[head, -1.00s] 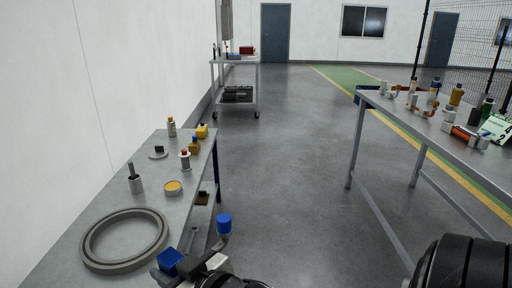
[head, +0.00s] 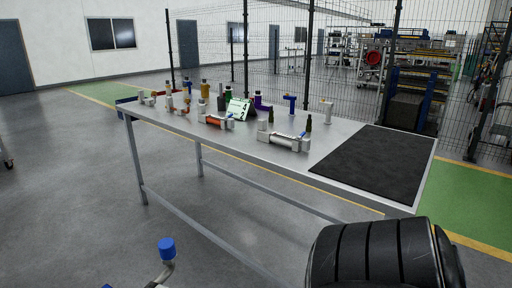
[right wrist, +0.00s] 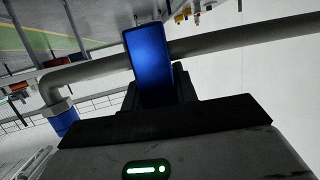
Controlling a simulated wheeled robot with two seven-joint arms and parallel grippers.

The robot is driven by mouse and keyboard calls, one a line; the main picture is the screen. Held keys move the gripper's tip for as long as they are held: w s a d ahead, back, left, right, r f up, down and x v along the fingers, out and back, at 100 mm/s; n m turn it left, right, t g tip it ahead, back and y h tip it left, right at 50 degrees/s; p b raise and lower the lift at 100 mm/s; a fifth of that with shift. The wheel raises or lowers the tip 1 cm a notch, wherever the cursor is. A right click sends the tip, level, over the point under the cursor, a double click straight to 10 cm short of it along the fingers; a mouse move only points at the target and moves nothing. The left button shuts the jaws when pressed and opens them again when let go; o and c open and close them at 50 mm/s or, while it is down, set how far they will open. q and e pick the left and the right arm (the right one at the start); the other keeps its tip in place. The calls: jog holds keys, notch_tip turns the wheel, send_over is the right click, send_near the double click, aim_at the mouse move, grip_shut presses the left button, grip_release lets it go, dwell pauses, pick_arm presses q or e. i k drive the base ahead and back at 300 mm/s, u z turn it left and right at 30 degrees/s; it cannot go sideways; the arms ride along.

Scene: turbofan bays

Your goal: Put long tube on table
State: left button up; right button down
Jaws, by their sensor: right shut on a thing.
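The long tube is a grey pipe (right wrist: 240,38) with a bent end and blue parts. In the right wrist view my right gripper (right wrist: 157,88) is shut on its blue middle section, and the bent end points to a blue cap (right wrist: 64,121) at the left. The table (head: 345,128) has a grey top and stands ahead. My left gripper is not in view.
A black mat (head: 372,165) covers the table's right end and is bare. Several fittings, bottles and an orange-and-grey tube (head: 215,121) stand on the left and middle, with a white-grey cylinder (head: 284,141) near the front edge. A wire fence (head: 340,60) stands behind.

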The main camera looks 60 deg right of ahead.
aim_at(385, 162)
jog(key=z, duration=2.9)
jog(key=i, duration=0.65)
jog(key=u, duration=0.3)
